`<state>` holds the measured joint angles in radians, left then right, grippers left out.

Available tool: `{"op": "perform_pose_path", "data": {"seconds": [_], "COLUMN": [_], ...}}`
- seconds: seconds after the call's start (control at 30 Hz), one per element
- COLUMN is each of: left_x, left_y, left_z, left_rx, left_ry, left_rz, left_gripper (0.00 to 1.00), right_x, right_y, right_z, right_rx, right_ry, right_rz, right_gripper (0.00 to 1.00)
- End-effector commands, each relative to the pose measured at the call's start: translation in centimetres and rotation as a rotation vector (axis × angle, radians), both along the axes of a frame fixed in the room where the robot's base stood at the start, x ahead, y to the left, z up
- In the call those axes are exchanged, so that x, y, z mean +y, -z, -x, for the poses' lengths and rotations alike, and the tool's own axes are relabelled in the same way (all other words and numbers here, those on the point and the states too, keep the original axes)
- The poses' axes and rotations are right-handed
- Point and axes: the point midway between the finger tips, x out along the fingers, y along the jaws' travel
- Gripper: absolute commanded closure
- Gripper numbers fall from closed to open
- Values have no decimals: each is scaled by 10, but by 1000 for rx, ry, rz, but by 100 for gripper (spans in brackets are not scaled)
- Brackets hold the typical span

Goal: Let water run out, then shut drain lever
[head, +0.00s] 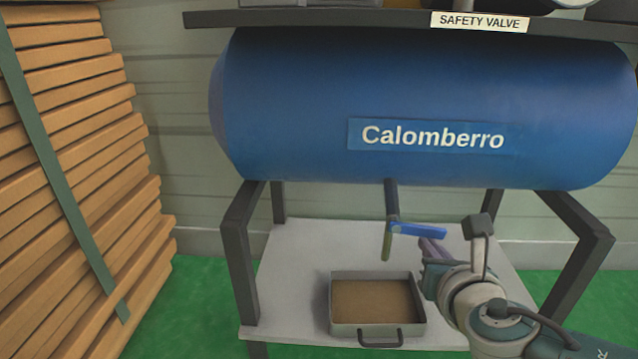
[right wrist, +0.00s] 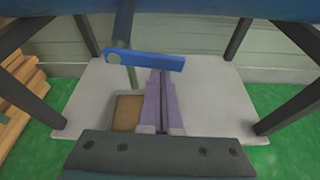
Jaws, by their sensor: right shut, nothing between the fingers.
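The blue drain lever (head: 418,230) sticks out to the right, roughly level, from the dark drain pipe (head: 391,198) under the blue tank (head: 290,110). A short olive-coloured piece (head: 387,242) hangs below the pipe; I cannot tell whether it is spout or water. A grey pan (head: 377,330) with brownish contents stands below it. My right gripper (head: 428,243) is shut and empty, its purple fingers just below the lever's outer part. In the right wrist view the fingertips (right wrist: 161,72) reach the lever (right wrist: 145,60); I cannot tell whether they touch. My left gripper is not in view.
The pan stands on a pale shelf (head: 290,270) between dark stand legs (head: 240,265). Stacked wooden boards (head: 70,150) are at the left. A dark upper shelf carries a "SAFETY VALVE" label (head: 480,22). The shelf left of the pan is clear.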

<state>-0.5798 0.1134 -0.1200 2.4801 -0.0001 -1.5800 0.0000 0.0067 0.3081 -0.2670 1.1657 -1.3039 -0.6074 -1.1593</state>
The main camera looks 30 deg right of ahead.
Motion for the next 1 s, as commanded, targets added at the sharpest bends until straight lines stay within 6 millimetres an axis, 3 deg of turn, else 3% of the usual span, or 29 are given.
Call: {"op": "perform_pose_path", "data": {"seconds": [0.8,1.0], "left_x": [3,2], "left_y": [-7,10], "left_z": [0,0], "left_rx": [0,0], "left_ry": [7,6], "left_rz": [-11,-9], "left_gripper": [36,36], "right_x": [-2,-7], "right_y": [-5,13], "right_z": [0,-1], "right_rx": [-4,-3], "right_ry": [0,0], "right_rz": [-3,-2], "right_gripper": [100,100]}}
